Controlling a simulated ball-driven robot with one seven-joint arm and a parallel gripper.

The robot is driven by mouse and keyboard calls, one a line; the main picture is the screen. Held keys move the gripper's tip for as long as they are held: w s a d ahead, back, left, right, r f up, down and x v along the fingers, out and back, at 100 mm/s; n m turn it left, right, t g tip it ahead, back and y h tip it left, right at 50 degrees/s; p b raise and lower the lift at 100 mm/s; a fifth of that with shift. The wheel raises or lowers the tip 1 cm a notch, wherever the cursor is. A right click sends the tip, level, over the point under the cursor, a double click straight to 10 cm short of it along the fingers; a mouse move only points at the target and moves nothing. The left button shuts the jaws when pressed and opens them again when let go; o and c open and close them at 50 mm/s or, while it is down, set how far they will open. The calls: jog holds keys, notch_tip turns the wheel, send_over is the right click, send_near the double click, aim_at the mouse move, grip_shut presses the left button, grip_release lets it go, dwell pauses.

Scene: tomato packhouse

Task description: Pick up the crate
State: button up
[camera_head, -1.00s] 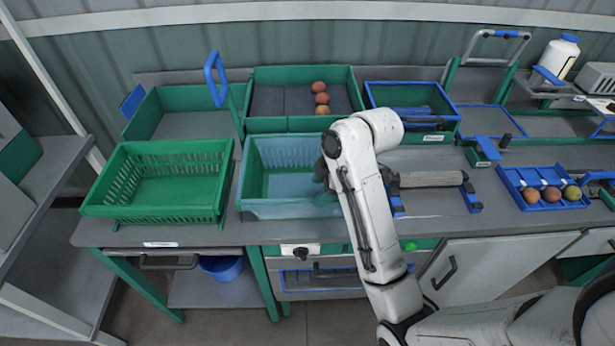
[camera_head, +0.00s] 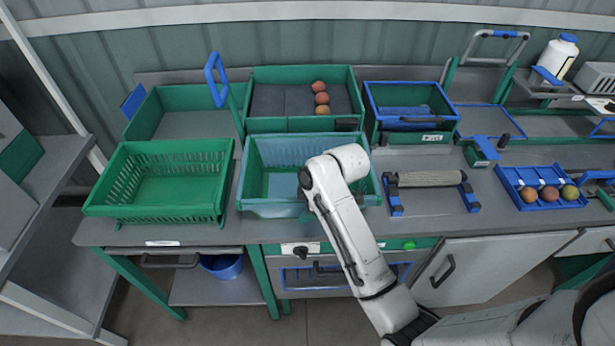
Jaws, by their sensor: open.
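A green slatted crate (camera_head: 90,207) stands empty at the left of the bench, upright. A teal-green crate (camera_head: 262,209) stands beside it, in the middle of the bench, and looks empty inside where I can see. The task does not say which crate is meant. My gripper (camera_head: 304,190) is at the front of the teal crate, over its opening or front rim. It is open and mostly hidden by my white arm, which also covers part of the crate's right front. I cannot tell whether it touches the rim.
Behind stand a green tray (camera_head: 195,97), a padded green tray (camera_head: 262,124) with three tomatoes and a blue-rimmed crate (camera_head: 372,97). To the right are a roller stand (camera_head: 431,179) and a blue tray (camera_head: 515,181) with three tomatoes. A blue bucket (camera_head: 222,267) sits below the bench.

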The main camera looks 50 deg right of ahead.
jog(key=shift+c, duration=0.2)
grip_shut()
jog(key=shift+w+r, duration=0.1)
jog(key=shift+r, duration=0.1)
dwell(0.4)
